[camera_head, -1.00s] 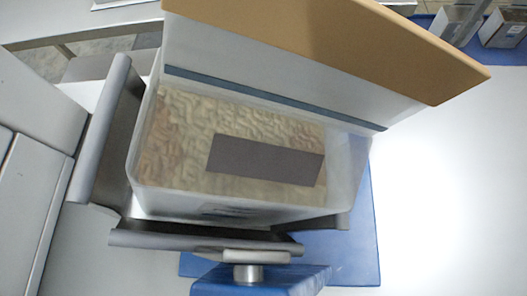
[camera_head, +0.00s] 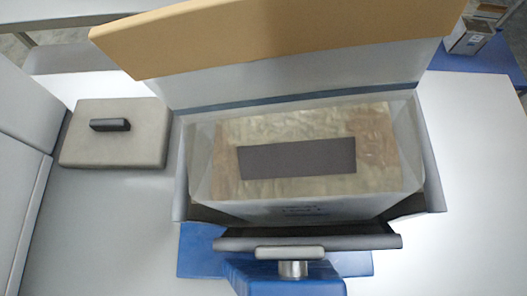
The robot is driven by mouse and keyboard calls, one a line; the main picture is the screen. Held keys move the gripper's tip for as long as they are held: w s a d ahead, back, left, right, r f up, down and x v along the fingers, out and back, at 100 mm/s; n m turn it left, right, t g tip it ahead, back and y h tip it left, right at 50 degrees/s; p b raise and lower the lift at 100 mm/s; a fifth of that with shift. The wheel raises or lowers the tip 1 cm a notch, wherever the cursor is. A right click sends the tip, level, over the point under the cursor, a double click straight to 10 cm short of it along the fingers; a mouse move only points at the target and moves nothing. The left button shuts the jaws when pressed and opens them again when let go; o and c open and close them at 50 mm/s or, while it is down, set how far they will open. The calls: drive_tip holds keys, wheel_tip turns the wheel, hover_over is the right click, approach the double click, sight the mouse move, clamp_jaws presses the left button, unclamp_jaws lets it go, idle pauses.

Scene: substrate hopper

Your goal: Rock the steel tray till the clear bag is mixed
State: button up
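The clear bag (camera_head: 300,190) lies in the steel tray (camera_head: 430,170) at the centre. Its filling is pale beige with browner patches at the lower left and upper right, so the colour is uneven. A dark rectangle (camera_head: 297,158) lies on its top. The tray's dark front edge (camera_head: 310,243) is near and roughly level. A pale bar on a short steel post (camera_head: 292,268) stands just before it, above a blue block (camera_head: 285,287). I cannot make out my gripper's fingers; any grip is hidden.
A tan panel (camera_head: 280,35) above a white band with a blue strip rises behind the bag. A grey lid-like slab with a black handle (camera_head: 110,125) lies left. A blue mat (camera_head: 200,250) shows below the tray. The white table is clear at right.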

drive_tip(key=shift+a, duration=0.3)
drive_tip(key=shift+d+r, duration=0.1)
drive_tip(key=shift+d, duration=1)
drive_tip(key=o, duration=1.8)
drive_tip(key=shift+o, duration=0.2)
drive_tip(key=shift+r, duration=0.1)
wheel_tip(320, 180, up, 8)
drive_tip(key=p, duration=0.1)
